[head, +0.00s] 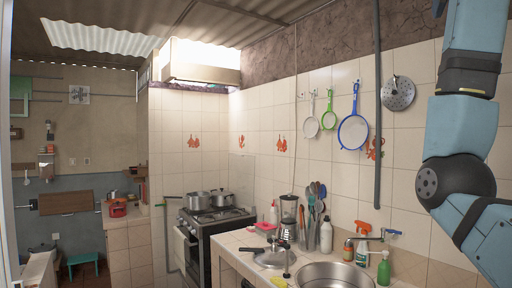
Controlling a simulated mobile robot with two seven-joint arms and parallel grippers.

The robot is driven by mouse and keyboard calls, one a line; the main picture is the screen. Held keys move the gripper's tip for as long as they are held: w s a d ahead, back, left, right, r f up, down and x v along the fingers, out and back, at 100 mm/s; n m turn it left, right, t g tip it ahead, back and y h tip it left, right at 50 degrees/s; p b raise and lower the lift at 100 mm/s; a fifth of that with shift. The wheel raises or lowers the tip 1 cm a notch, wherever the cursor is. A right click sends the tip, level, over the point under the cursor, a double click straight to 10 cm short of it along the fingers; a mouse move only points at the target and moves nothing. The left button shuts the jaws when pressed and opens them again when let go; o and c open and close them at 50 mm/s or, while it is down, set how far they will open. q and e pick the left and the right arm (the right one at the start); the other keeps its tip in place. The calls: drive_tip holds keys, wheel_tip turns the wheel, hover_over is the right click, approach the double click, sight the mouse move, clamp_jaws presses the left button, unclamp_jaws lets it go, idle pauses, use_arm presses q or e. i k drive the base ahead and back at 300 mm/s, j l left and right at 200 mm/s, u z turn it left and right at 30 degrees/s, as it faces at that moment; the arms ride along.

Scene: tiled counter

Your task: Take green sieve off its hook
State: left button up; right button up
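A green sieve (328,120) hangs on the tiled wall from a hook, between a white sieve (312,126) on its left and a larger blue sieve (353,132) on its right. It hangs upright with its handle up, apart from both neighbours. A blue and black arm of mine comes in at the right edge, to the right of the sieves. Its gripper is outside the view. My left gripper is not in view either.
A metal strainer disc (398,93) hangs right of a vertical grey pipe (377,100). Below are a sink (335,276), a blender (288,214), a utensil holder (312,234) and several bottles. A stove (213,232) with pots stands left.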

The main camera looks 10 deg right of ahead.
sight(329, 119)
drive_tip(key=i+u, duration=0.45)
drive_tip(key=i, duration=1.1)
drive_tip(key=i+z, duration=0.3)
drive_tip(key=i, duration=0.45)
drive_tip(key=i+j+z, duration=0.15)
drive_tip(key=i+z, duration=0.2)
drive_tip(key=i, duration=0.45)
drive_tip(key=i+j+z, duration=0.15)
drive_tip(key=i+z, duration=0.2)
drive_tip(key=i, duration=0.15)
drive_tip(key=i+j+z, duration=0.35)
drive_tip(key=i, duration=0.15)
drive_tip(key=i+j+z, duration=0.35)
drive_tip(key=i, duration=0.1)
